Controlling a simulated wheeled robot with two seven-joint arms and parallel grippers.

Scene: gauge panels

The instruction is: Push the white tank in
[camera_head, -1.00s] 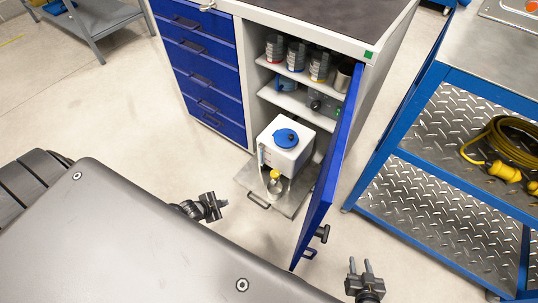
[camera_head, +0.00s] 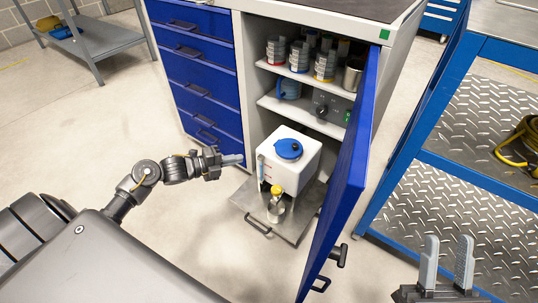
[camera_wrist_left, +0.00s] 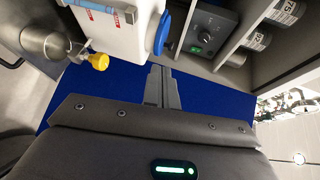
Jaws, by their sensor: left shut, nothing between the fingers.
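The white tank (camera_head: 290,160) with a blue lid stands on a pulled-out shelf (camera_head: 300,226) at the bottom of the open cabinet. A small bottle with a yellow cap (camera_head: 276,206) stands in front of it on the shelf. My left gripper (camera_head: 240,159) is shut and empty, to the left of the tank and level with its upper part; I cannot tell whether it touches. In the left wrist view the tank (camera_wrist_left: 112,32) is at the upper left, beside the shut fingers (camera_wrist_left: 161,72). My right gripper (camera_head: 447,262) is open and empty at the lower right, outside the door.
The blue cabinet door (camera_head: 345,170) stands open to the right of the tank. Shelves above hold several cans (camera_head: 300,56) and a grey control box (camera_head: 328,106). Blue drawers (camera_head: 196,70) are at the left. A blue cart (camera_head: 440,160) stands at the right. The floor before the shelf is clear.

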